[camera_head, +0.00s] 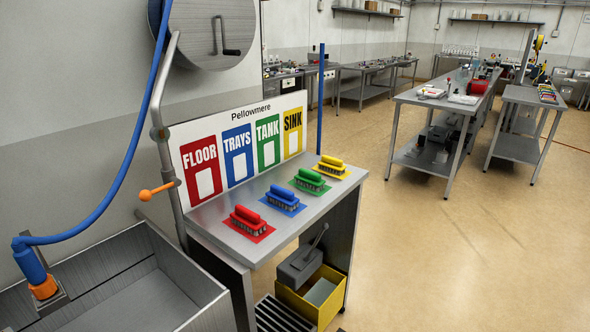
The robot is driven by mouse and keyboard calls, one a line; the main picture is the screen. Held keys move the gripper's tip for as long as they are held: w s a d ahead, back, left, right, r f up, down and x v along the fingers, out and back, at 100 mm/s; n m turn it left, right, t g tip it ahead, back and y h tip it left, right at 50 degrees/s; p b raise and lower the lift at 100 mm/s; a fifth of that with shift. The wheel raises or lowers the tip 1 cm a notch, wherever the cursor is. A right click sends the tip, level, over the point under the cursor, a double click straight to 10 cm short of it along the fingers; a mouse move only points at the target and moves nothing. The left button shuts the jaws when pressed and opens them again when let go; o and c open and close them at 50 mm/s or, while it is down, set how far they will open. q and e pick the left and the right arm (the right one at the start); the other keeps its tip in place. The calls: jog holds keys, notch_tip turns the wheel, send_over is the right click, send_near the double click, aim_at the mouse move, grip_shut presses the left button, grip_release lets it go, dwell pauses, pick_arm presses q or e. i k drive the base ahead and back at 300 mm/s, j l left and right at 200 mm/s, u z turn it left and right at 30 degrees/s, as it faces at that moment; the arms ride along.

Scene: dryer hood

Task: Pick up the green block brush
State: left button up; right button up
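The green block brush (311,177) sits on a green mat (298,186) on the steel bench (229,240). It lies between the blue block brush (282,195) and the yellow block brush (332,164). A red block brush (248,217) is nearest to me on the same bench. Each brush rests bristles down on a mat of its own colour. Neither of my grippers shows in this view.
A sign board (210,145) with FLOOR, TRAYS, TANK and SINK panels stands behind the brushes. A steel sink (150,300) with a blue hose (125,165) is at left. A yellow bin (318,305) sits under the bench. The floor (450,250) at right is clear.

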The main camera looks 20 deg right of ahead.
aim_at(309, 179)
jog(key=i+l+u, duration=0.4)
jog(key=l, duration=0.6)
jog(key=i+l+u, duration=0.2)
jog(key=l+u, duration=0.2)
jog(key=l, duration=0.6)
jog(key=l+u, duration=0.35)
jog(key=l, duration=0.75)
jog(key=l+u, duration=0.4)
jog(key=l, duration=0.7)
